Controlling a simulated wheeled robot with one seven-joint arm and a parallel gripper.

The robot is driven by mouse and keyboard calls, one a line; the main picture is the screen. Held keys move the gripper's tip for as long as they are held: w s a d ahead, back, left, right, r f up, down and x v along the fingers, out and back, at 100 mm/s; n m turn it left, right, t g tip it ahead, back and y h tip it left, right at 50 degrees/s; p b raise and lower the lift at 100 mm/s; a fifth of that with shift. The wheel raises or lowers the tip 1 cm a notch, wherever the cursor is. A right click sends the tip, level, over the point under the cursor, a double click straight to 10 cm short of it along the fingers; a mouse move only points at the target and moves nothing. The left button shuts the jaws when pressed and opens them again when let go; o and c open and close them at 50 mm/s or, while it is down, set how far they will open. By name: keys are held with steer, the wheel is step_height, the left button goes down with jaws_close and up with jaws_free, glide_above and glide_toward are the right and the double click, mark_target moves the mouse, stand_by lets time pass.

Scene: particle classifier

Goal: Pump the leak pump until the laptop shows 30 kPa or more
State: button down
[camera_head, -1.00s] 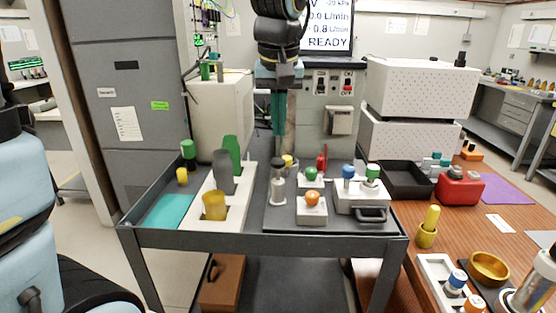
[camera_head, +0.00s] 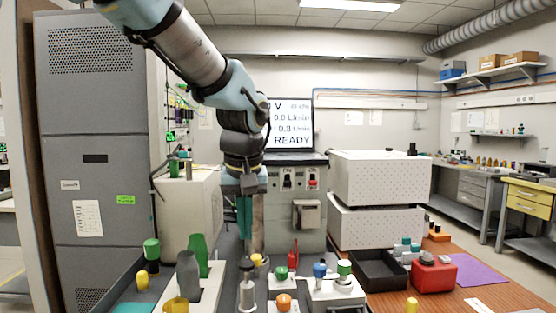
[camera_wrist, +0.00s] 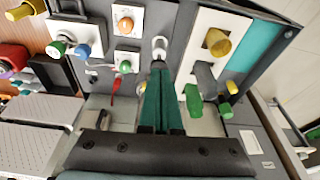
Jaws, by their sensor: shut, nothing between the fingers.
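The laptop screen (camera_head: 291,127) stands at the back in the head view. It reads READY, with 0.0 L/min and 0.8 L/min lines; the small kPa figure at its top right is too small to read surely. A silver upright cylinder with a dark cap, which looks like the pump (camera_head: 247,290), stands on the cart; it also shows in the wrist view (camera_wrist: 159,44). My gripper (camera_head: 245,236) points down above and behind it, with teal fingers shut and empty. In the wrist view the fingertips (camera_wrist: 158,64) appear close to the cylinder; contact cannot be told.
Green (camera_head: 282,273), orange (camera_head: 284,301) and blue (camera_head: 319,269) knobs stand right of the cylinder. A black tray (camera_head: 378,268) and red container (camera_head: 433,275) lie on the right-hand table.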

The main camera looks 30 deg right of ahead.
mark_target(246, 262)
steer(key=w+p, duration=0.2)
steer(key=p, duration=0.2)
steer(key=w+d+f+p, duration=0.1)
steer(key=p, duration=0.3)
steer(key=shift+w+d+f+p, duration=0.15)
steer(key=shift+w+d+p, duration=0.05)
steer(key=shift+w+p, duration=0.2)
steer(key=shift+b+x, duration=2.25)
steer(key=shift+x, duration=1.25)
